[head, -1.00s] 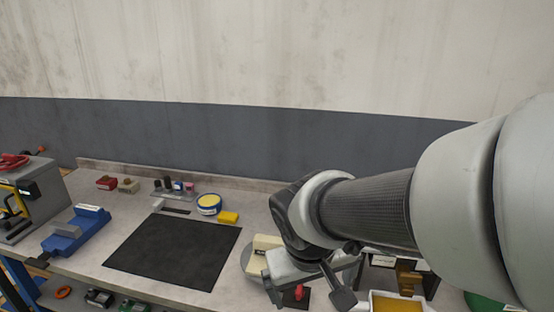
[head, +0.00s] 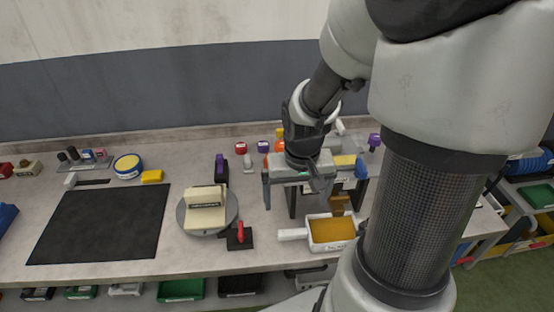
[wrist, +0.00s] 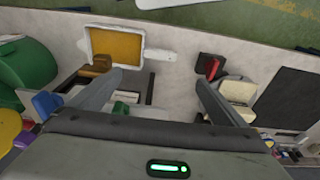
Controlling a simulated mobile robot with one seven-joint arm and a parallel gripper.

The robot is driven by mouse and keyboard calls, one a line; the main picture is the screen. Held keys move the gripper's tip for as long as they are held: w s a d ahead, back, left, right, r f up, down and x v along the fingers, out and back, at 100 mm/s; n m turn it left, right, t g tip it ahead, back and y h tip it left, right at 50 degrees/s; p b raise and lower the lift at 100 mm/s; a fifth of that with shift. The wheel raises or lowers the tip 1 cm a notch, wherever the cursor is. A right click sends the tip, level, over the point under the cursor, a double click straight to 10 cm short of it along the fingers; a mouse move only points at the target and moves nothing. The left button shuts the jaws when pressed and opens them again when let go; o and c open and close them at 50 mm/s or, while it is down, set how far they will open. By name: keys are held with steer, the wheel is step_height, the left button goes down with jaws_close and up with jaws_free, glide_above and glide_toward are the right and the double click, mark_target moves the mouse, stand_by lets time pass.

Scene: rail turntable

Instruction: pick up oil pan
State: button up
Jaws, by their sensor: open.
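The oil pan (head: 333,247) is a white rectangular tray of amber oil with a white handle pointing left. It sits near the bench's front edge, just in front of a dark-legged stand. In the wrist view the oil pan (wrist: 158,54) lies near the top, left of centre, its handle pointing right. My gripper (wrist: 158,80) is open, with its two fingers spread and nothing between them. In the head view my gripper (head: 318,188) is above and behind the pan, over the stand, apart from the pan. My gripper body partly hides the stand.
A brown block (head: 340,205) on the stand is close behind the pan. Left of the pan are a red-lever block (head: 240,237) and a round turntable (head: 183,222) carrying a cream block. A black mat (head: 100,225) lies further left. Bare bench separates the handle and red lever.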

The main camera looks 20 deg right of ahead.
steer(key=b, duration=0.5)
glide_toward(293, 231)
steer(key=f, duration=0.2)
steer(key=w+f, duration=0.1)
steer(key=f, duration=0.2)
steer(key=shift+w+d, duration=0.2)
steer(key=shift+w, duration=0.05)
step_height(293, 231, down, 4)
steer(key=shift+s+d+f+b, duration=0.1)
steer(key=shift+s+f+b, duration=0.05)
steer(key=shift+b, duration=0.6)
steer(key=shift+f, duration=0.55)
steer(key=c, duration=1.5)
steer(key=shift+r, duration=0.15)
